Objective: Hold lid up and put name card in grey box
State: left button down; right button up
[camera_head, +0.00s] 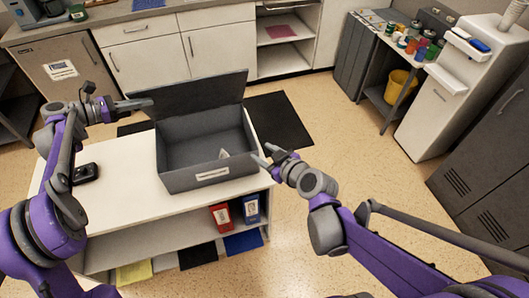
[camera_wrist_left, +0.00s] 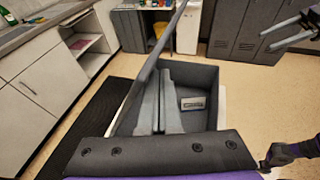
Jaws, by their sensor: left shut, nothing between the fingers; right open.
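The grey box (camera_head: 185,181) stands on the white table with its lid (camera_head: 195,97) raised at the back. A small pale piece, likely the name card (camera_head: 223,154), is inside the box near the front right; a pale card-like piece (camera_wrist_left: 193,103) also shows inside in the left wrist view. My left gripper (camera_head: 148,103) is shut and empty at the lid's left edge; its fingers (camera_wrist_left: 168,95) lie beside the raised lid (camera_wrist_left: 143,75). Contact with the lid is hard to tell. My right gripper (camera_head: 265,155) is open, just right of the box, holding nothing.
A black device (camera_head: 85,173) lies on the table's (camera_head: 115,190) left side. Red (camera_head: 221,216) and blue (camera_head: 251,208) binders stand on the shelf below. A counter with cabinets (camera_head: 150,58) is behind. Open floor (camera_head: 345,150) lies to the right.

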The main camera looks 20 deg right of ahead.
pick_arm(q)
jog(key=shift+s+f, duration=0.1)
jog(key=shift+s, duration=0.15)
jog(key=s+f, duration=0.2)
jog(key=s, duration=0.1)
jog(key=shift+s+f, duration=0.1)
jog(key=shift+s, duration=0.05)
dwell(0.4)
jog(key=shift+s, duration=0.1)
jog(key=s+f, duration=0.2)
jog(key=shift+s+f, duration=0.25)
jog(key=shift+s, duration=0.15)
dwell(0.4)
